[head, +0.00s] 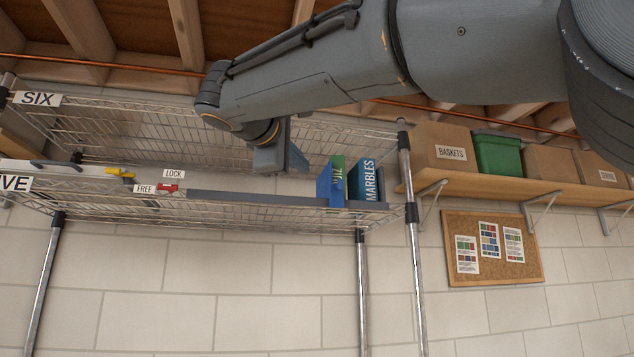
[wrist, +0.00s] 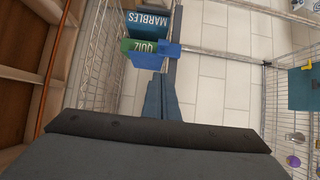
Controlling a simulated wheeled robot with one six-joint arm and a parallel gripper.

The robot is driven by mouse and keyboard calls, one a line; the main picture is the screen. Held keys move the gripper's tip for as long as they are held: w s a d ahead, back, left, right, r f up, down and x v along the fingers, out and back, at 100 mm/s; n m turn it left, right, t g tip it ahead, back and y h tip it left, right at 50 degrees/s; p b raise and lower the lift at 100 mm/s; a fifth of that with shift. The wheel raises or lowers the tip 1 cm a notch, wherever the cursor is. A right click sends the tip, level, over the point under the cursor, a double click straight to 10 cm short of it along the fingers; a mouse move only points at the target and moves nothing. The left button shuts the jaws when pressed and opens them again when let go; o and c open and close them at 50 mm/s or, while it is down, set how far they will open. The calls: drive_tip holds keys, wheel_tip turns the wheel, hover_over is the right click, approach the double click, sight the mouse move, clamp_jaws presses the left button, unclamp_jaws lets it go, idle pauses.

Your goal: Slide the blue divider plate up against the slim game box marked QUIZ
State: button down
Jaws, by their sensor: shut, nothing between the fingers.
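The blue divider plate (head: 323,186) stands upright on the wire shelf, just left of the slim green QUIZ box (head: 338,168). In the wrist view the plate (wrist: 146,61) lies right beside the QUIZ box (wrist: 133,45). I cannot tell whether they touch or a thin gap remains. A blue tab (wrist: 170,50) of the plate reaches over the front rail. My gripper (head: 298,162) is shut and empty, left of the plate in the head view. In the wrist view its fingertips (wrist: 159,76) point at the plate; contact is unclear.
The blue MARBLES box (head: 368,181) stands right of QUIZ. A grey rail (head: 260,197) runs along the shelf front. A red lever (head: 168,188) sits by the LOCK and FREE labels, with a yellow handle (head: 121,173) farther left. The shelf between lever and plate looks clear.

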drive_tip(key=p, duration=0.4)
approach(336, 186)
drive_tip(key=w+a, duration=0.2)
drive_tip(key=shift+w+d+f+p, duration=0.15)
drive_tip(key=shift+w+d, duration=0.15)
drive_tip(key=shift+d, duration=0.3)
drive_tip(key=shift+w+d+r+p, duration=0.1)
drive_tip(key=shift+w+d, duration=0.25)
drive_tip(key=shift+d, duration=0.2)
drive_tip(key=shift+w+d+f+p, duration=0.15)
drive_tip(key=shift+w+d, duration=0.15)
drive_tip(key=shift+d, duration=0.3)
drive_tip(key=shift+r, duration=0.1)
